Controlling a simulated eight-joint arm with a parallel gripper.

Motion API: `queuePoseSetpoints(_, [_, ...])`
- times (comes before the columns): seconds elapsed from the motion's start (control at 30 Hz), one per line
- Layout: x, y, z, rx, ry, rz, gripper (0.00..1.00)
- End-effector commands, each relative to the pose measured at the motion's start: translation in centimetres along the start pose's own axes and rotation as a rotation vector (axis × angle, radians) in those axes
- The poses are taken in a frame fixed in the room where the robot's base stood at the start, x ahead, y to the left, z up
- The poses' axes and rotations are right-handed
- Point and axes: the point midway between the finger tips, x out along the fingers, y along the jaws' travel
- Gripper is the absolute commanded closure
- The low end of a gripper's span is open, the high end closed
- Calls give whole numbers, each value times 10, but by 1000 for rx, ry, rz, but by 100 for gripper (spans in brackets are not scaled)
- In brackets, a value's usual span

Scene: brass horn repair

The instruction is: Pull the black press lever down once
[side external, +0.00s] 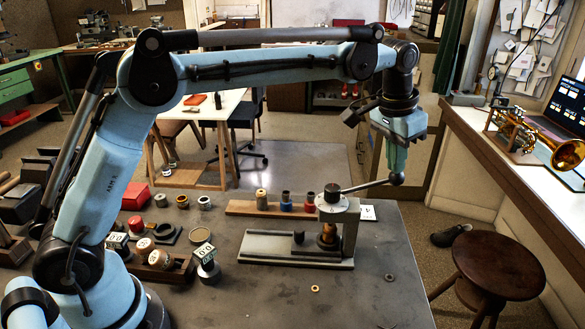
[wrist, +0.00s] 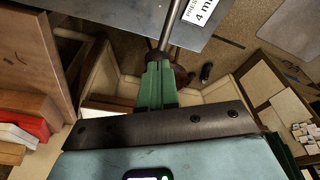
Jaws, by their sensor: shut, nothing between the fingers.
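The press (side external: 352,232) stands at the right of the grey bench, with a round head on top. Its lever (side external: 365,185) is a metal rod that sticks out to the right, sloping slightly upward, with a dark ball knob (side external: 397,178) at its end. My gripper (side external: 396,170) points down with its greenish fingers shut and empty, right over the knob. I cannot tell whether they touch it. In the wrist view the rod (wrist: 175,28) runs up from my fingertips (wrist: 157,62), and the fingers hide most of the knob.
A wooden strip (side external: 240,208) with several small coloured pots lies behind the press. A brass ring (side external: 315,288) lies on the bench in front. A round stool (side external: 497,268) stands at the right, and a side counter (side external: 510,165) holds a brass horn (side external: 567,152).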

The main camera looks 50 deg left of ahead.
Motion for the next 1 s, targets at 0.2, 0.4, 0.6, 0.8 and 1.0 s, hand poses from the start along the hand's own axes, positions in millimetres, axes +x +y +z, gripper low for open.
queuePoseSetpoints(0.2, [1,0,0,0,0,0,100])
queuePoseSetpoints(0.4, [1,0,0,0,0,0,100])
queuePoseSetpoints(0.6, [5,1,0,0,0,0,100])
queuePoseSetpoints(0.8, [10,2,-1,0,0,0,100])
queuePoseSetpoints(1.0, [10,2,-1,0,0,0,100])
